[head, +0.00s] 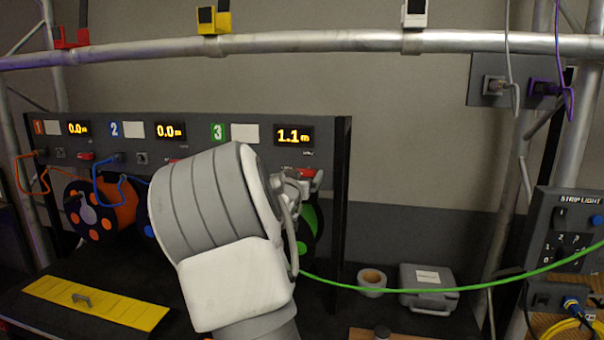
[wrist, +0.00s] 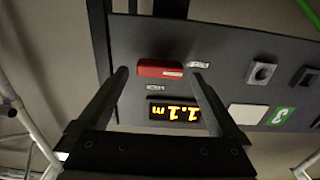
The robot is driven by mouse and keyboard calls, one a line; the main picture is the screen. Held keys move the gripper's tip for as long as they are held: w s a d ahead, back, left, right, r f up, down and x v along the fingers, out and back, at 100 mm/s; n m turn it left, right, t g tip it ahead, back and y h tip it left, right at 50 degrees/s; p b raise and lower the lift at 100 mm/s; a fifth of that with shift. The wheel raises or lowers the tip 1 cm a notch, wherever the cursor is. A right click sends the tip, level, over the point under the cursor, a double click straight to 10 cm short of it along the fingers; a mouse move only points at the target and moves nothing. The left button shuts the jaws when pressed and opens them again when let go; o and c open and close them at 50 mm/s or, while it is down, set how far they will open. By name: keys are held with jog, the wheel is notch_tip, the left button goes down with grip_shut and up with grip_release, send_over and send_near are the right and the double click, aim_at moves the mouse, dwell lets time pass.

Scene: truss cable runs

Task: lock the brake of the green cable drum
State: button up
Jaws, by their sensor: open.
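The green cable drum (head: 308,232) sits under panel section 3, mostly hidden behind my arm. Its green cable (head: 440,290) runs out to the right. The red brake lever (head: 312,178) shows at the panel's lower edge, partly hidden by my wrist. In the wrist view the red lever (wrist: 160,69) lies sideways between two small labels, too small to read surely. My gripper (wrist: 160,73) is open, its fingertips on either side of the lever, with nothing gripped. Whether a finger touches it I cannot tell. The display (head: 294,136) reads 1.1 m.
An orange drum (head: 104,222) and a mostly hidden blue drum stand to the left, with displays at 0.0 m. A yellow plate (head: 95,302) with a handle lies in front. A tape roll (head: 372,281) and grey case (head: 427,286) sit at right. A dark post (head: 340,205) stands beside section 3.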

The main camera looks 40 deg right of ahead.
jog(key=shift+x, duration=0.85)
jog(key=c, duration=1.3)
